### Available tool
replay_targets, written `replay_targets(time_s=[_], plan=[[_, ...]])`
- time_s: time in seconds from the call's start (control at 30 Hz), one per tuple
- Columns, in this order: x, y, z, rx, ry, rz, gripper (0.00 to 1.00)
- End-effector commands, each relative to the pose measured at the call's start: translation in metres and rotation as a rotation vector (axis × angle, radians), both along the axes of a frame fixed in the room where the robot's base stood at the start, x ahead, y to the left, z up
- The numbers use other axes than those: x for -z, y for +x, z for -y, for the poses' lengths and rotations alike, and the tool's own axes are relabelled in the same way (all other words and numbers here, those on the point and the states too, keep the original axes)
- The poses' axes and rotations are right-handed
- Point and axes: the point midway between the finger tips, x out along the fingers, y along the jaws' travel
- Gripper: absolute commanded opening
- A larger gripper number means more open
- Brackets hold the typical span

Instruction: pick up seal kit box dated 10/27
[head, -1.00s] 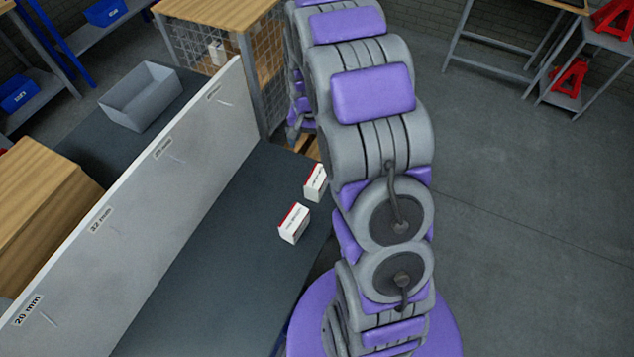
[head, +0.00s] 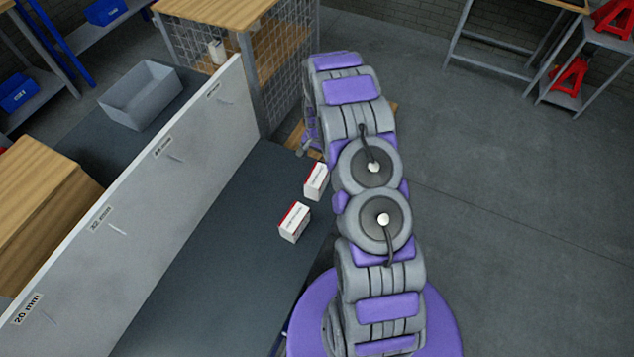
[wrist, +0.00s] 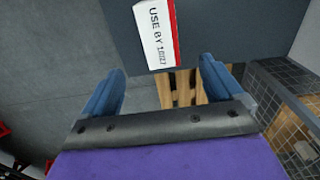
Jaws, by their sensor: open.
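A white box with a red side (wrist: 154,32) is at the top middle of the wrist view. Its label reads "USE BY 10/27". My gripper (wrist: 163,78) is open, with its two blue fingers apart and nothing between them; the box is just beyond the fingertips. In the head view two white and red boxes stand on the dark bench, a farther one (head: 316,180) and a nearer one (head: 294,222). Their labels are too small to read there. My gripper is partly hidden by my arm, just beyond the farther box.
A grey upright panel with size labels (head: 150,185) runs along the left of the dark bench top (head: 225,260). A grey bin (head: 140,95) stands behind it. A mesh-sided wooden shelf (head: 280,60) is past the bench end. A wooden pallet (wrist: 180,88) is below the gripper.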

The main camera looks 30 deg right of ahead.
Motion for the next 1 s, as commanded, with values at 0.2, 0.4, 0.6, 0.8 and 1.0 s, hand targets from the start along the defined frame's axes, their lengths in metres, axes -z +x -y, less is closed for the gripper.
replay_targets(time_s=[0.2,0.4,0.6,0.8,1.0], plan=[[0.047,-0.002,0.000,0.000,0.001,-0.003,0.94],[0.072,-0.001,0.000,-0.001,-0.001,0.001,0.94],[0.084,-0.002,-0.002,-0.001,-0.001,-0.001,0.94],[0.113,-0.004,-0.005,0.000,-0.001,-0.001,0.94],[0.126,-0.003,-0.005,0.000,-0.001,0.001,0.94]])
